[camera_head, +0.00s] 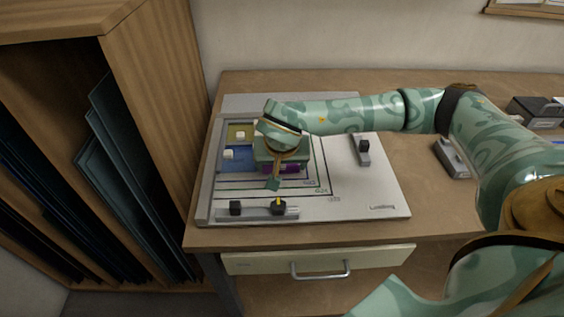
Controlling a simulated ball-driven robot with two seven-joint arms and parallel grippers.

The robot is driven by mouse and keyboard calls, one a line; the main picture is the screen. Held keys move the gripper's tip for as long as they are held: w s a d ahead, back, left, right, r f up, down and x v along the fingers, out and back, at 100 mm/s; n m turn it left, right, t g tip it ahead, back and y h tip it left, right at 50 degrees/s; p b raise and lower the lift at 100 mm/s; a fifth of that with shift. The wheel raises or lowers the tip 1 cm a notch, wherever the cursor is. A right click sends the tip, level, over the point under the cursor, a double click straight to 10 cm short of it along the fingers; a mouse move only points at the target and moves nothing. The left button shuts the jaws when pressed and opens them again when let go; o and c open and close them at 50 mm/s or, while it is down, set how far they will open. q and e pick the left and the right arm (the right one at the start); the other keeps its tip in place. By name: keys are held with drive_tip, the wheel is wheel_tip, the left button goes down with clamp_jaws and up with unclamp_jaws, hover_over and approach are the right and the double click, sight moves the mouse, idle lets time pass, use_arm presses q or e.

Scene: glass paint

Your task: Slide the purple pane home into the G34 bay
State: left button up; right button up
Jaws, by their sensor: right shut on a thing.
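The purple pane (296,170) lies on the white loading board (362,193), mostly hidden under my right gripper, with only a strip of its near and right side showing. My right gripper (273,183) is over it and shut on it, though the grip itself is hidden. Nested black outlines with G-number labels (320,190) run around the panes; they are too small to read surely, so I cannot tell which is G34. My left gripper is not in view.
A blue pane (238,159) and a yellow-olive pane (239,133) with white knobs lie left of the gripper. A metal bar with black knobs (236,208) runs along the near edge. A grey clamp-like block (361,149) stands at right.

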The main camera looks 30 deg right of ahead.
drive_tip(key=shift+w+r, duration=0.1)
drive_tip(key=shift+w, duration=0.05)
idle(0.3)
drive_tip(key=o, duration=0.8)
drive_tip(key=shift+o, duration=0.6)
drive_tip(key=shift+r, duration=0.15)
